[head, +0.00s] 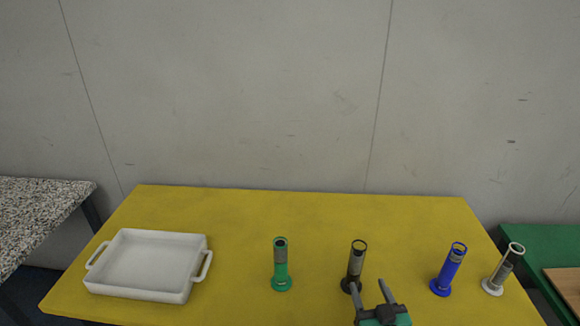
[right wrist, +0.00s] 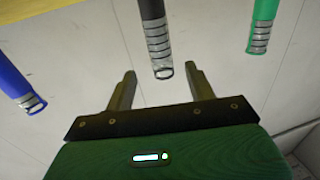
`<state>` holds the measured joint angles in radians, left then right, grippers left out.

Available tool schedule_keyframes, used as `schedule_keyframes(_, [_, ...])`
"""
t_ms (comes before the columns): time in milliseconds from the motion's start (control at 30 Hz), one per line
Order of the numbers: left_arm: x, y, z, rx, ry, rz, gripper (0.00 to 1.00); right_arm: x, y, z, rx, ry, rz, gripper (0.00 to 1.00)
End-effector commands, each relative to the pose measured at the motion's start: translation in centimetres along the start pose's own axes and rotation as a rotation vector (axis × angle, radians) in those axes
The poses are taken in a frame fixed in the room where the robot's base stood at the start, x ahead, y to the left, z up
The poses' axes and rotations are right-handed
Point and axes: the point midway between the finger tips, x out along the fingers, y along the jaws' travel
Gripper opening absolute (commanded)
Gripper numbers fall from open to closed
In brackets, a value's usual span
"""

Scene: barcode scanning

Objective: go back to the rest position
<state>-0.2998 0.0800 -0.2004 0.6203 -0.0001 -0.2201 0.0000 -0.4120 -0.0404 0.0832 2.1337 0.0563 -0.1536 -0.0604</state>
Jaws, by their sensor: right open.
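My right gripper (head: 367,286) is at the front edge of the yellow table, in front of the black tube (head: 355,268). Its two fingers are apart and nothing is held between them. In the right wrist view the open fingers (right wrist: 163,84) point towards the black tube (right wrist: 153,25), whose grey ringed end shows between and beyond the fingertips. In the head view the black tube stands upright, its base partly hidden by a finger. I cannot tell whether they touch. My left gripper is in neither view.
The yellow table (head: 235,215) also bears a white two-handled tray (head: 130,287) at left, and upright green (head: 280,270), blue (head: 446,274) and white-based (head: 496,280) tubes. The back strip is clear. A speckled table (head: 35,205) is at left, a green surface (head: 545,240) at right.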

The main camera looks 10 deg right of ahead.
Motion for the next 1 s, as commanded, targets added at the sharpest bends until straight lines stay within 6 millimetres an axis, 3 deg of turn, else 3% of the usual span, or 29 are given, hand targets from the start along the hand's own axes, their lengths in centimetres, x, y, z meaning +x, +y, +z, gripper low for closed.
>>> schedule_keyframes(267, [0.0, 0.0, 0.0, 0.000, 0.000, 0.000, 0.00, -2.0, -1.7, 2.6, -0.021, -0.241, -0.062, 0.55])
schedule_keyframes(467, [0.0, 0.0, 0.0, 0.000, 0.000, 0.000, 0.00, -6.4, -3.3, 5.9, -0.062, -0.561, -0.124, 0.55])
schedule_keyframes(600, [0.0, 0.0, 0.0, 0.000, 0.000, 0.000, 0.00, -10.4, -4.0, 7.5, -0.094, -0.778, -0.156, 0.55])
schedule_keyframes(1000, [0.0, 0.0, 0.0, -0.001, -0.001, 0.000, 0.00, -19.3, -4.0, 8.8, -0.172, -1.178, -0.192, 0.55])
